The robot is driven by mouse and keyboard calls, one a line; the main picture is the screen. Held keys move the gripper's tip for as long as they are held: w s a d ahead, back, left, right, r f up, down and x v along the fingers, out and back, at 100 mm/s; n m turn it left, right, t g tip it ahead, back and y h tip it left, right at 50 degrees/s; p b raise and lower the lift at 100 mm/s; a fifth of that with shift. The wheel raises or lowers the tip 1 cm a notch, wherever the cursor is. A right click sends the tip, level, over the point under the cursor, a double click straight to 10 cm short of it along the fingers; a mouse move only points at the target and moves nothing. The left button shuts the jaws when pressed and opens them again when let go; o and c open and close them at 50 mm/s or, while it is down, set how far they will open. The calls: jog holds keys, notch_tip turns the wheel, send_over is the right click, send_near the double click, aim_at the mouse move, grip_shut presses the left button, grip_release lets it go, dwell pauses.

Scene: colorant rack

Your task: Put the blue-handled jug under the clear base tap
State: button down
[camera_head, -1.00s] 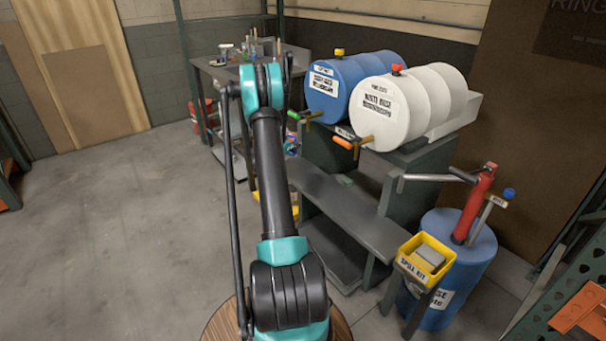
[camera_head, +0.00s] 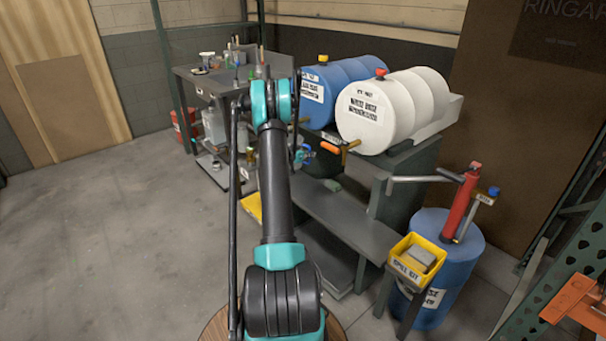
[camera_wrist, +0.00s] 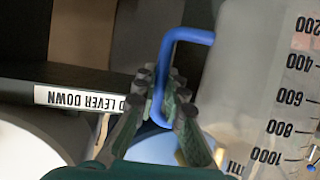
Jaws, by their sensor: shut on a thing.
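The blue-handled jug (camera_wrist: 245,75) fills the right of the wrist view. It is translucent, with printed volume marks that appear upside down or turned. My gripper (camera_wrist: 161,90) is shut on its blue handle (camera_wrist: 187,35), with a finger on each side. In the head view my arm hides most of the gripper and jug. A blue drum (camera_head: 352,80) lies on the stand behind my arm; its small label is hard to read, and its tap is mostly hidden. The white drum (camera_head: 385,110), labelled white base, has an orange-handled tap (camera_head: 330,149).
A grey shelf (camera_head: 340,220) runs below the drums. A yellow spill kit bin (camera_head: 415,258) and an upright blue drum with a red pump (camera_head: 460,210) stand at the right. A workbench (camera_head: 200,80) stands at the back left. The floor at left is clear.

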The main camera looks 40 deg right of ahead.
jog(key=shift+f, duration=3.8)
jog(key=c, duration=1.6)
grip_release()
jog(key=shift+f, duration=0.15)
